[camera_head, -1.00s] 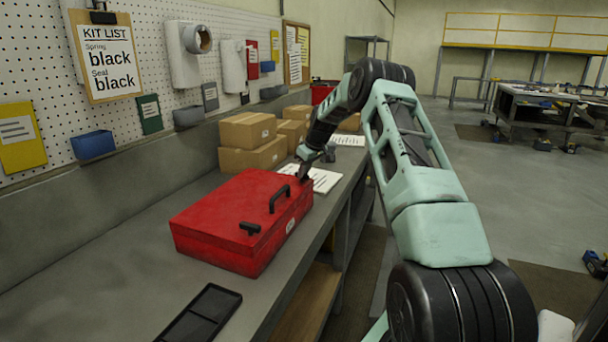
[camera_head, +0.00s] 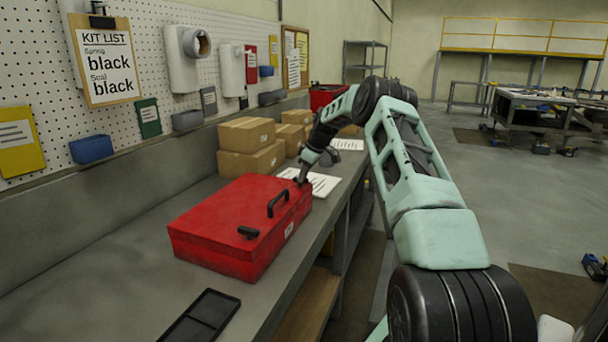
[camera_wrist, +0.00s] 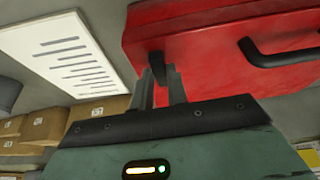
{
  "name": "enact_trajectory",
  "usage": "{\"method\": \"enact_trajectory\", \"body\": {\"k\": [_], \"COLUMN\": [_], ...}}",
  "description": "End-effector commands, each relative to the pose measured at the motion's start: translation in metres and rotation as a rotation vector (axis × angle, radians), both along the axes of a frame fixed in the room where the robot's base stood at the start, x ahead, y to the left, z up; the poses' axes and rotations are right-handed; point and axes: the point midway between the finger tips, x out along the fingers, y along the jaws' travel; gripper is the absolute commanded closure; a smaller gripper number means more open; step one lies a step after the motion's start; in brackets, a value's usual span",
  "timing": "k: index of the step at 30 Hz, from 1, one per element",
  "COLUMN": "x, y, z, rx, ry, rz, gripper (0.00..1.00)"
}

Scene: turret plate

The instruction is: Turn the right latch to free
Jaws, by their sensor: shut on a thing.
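A closed red case (camera_head: 240,222) lies on the grey bench, with a black handle (camera_head: 278,202) on its lid. The near latch (camera_head: 248,232) is a black lever at the lid's front edge. My gripper (camera_head: 302,178) is at the case's far right corner. In the wrist view the gripper (camera_wrist: 163,82) has its two fingers around the black right latch (camera_wrist: 157,66) at the lid's edge, shut on it. In the head view that latch is mostly hidden by the gripper. The case and its handle (camera_wrist: 275,55) also show in the wrist view.
A printed sheet (camera_head: 315,182) lies behind the case. Cardboard boxes (camera_head: 250,148) stand farther back along the wall. A black tray (camera_head: 200,318) lies in front. The bench left of the case is clear.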

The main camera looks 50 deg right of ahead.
Motion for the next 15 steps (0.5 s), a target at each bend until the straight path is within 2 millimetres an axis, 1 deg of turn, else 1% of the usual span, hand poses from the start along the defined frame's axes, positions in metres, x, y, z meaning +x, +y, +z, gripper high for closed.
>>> {"method": "enact_trajectory", "body": {"k": [3, 4, 5, 6, 15], "x": [-0.0005, -0.0005, -0.0004, -0.0004, 0.0], "y": [-0.0003, -0.0002, -0.0002, 0.0, 0.0009], "z": [-0.0004, -0.0005, -0.0004, -0.0004, 0.001], "rx": [-0.001, -0.001, -0.001, -0.001, -0.001], "ry": [0.002, 0.002, 0.002, 0.002, 0.001], "rz": [0.001, 0.001, 0.001, 0.001, 0.001], "gripper": [1.0, 0.76, 0.68, 0.63, 0.63]}}
